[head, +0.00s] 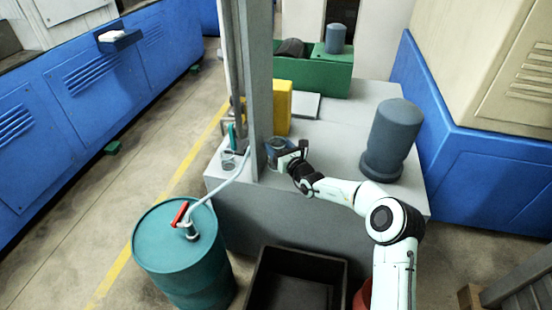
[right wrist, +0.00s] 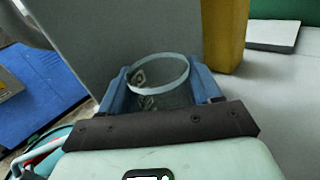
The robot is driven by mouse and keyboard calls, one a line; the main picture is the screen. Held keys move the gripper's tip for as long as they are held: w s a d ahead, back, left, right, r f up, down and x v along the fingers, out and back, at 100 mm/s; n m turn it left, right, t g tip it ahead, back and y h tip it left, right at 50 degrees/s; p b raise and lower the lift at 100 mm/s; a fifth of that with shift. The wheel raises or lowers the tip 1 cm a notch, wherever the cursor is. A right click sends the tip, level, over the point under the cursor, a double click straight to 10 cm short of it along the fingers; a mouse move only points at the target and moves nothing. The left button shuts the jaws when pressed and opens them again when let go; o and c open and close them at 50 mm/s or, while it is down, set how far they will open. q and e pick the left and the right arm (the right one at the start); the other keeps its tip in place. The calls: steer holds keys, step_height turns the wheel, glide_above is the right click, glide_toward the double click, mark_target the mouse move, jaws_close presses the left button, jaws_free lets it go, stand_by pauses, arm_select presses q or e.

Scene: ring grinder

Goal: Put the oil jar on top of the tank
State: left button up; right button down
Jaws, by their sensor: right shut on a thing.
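My right gripper (head: 278,154) is beside the grey post, over the grey block's top. In the right wrist view its blue fingers (right wrist: 160,92) are shut on a clear glass jar with a pale round rim (right wrist: 158,86), seemingly the oil jar. The jar looks upright; its base is hidden, so I cannot tell whether it touches the surface below. A large grey block (head: 300,220) with a flat top stands below the gripper. A teal drum (head: 180,255) with a red-handled pump (head: 181,212) stands front left. I cannot tell which is the tank. My left gripper is not in view.
The grey post (head: 258,95) rises close beside the gripper. Another small glass container (head: 229,160) stands left of it. A yellow box (head: 284,100) is behind, a blue-grey cylinder (head: 392,138) to the right. A black bin (head: 298,280) sits in front. The block's middle is clear.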

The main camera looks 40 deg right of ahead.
step_height(320, 180, down, 5)
steer(key=shift+w+a+f+b, duration=0.1)
steer(key=shift+w+b, duration=0.05)
steer(key=shift+b, duration=0.7)
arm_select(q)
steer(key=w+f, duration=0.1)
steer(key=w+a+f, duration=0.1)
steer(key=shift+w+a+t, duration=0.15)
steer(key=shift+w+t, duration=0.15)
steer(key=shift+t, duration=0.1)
arm_select(e)
steer(key=shift+c, duration=2.4)
jaws_free()
